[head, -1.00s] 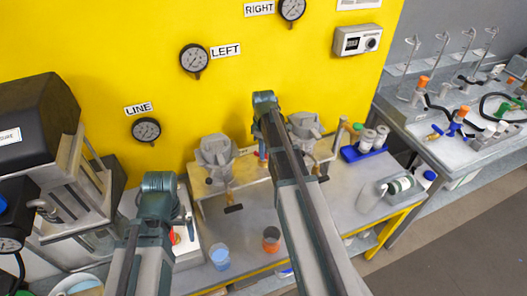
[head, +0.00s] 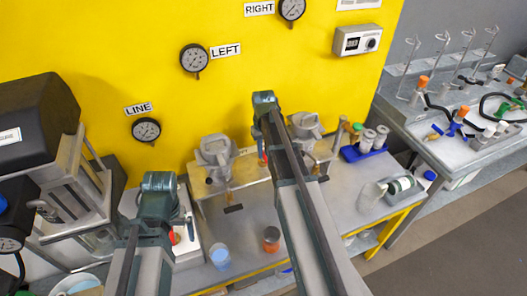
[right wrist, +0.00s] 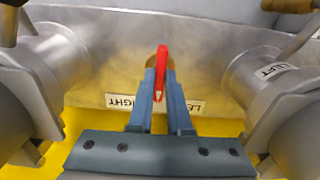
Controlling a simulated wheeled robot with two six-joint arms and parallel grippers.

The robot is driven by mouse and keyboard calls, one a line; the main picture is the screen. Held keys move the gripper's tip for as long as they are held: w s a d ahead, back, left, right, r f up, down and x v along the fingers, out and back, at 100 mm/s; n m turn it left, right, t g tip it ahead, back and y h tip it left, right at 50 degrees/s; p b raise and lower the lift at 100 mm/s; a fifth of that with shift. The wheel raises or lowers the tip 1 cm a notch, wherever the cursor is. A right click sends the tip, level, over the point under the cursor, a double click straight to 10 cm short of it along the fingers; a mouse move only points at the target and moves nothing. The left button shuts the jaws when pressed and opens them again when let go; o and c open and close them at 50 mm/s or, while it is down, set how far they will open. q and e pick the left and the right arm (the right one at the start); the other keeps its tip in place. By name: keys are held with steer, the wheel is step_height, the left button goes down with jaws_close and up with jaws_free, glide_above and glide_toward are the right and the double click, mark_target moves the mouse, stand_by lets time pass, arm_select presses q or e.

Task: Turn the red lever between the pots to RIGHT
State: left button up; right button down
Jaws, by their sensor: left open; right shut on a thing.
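The red lever (right wrist: 161,68) stands between the two pots in the right wrist view. My right gripper (right wrist: 160,92) is shut on it, with a blue-grey finger on each side. Behind the fingers, an upside-down plate reads partly RIGHT (right wrist: 122,101) and partly LEFT (right wrist: 195,106); the fingers cover its middle. The left pot (head: 216,160) and right pot (head: 304,128) stand on a raised stand in the head view. A small bit of red shows beside my right arm there, but that arm hides the right gripper. My left gripper is not visible; only my left arm shows.
Gauges labelled LINE (head: 146,130), LEFT (head: 195,58) and RIGHT (head: 292,8) hang on the yellow wall. A blue cup (head: 220,256) and an orange-filled jar (head: 271,240) stand at the bench front. A blue rack (head: 362,150) holds jars on the right.

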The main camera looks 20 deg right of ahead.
mark_target(264, 154)
steer(key=m, duration=0.4)
steer(key=shift+m, duration=0.3)
steer(key=m, duration=0.4)
steer(key=shift+m, duration=0.3)
steer(key=c, duration=0.9)
jaws_free()
steer(key=shift+o, duration=0.2)
steer(key=shift+r, duration=0.15)
step_height(264, 154, up, 14)
steer(key=p, duration=1.3)
steer(key=shift+f+p, duration=0.25)
steer(key=shift+p, duration=0.15)
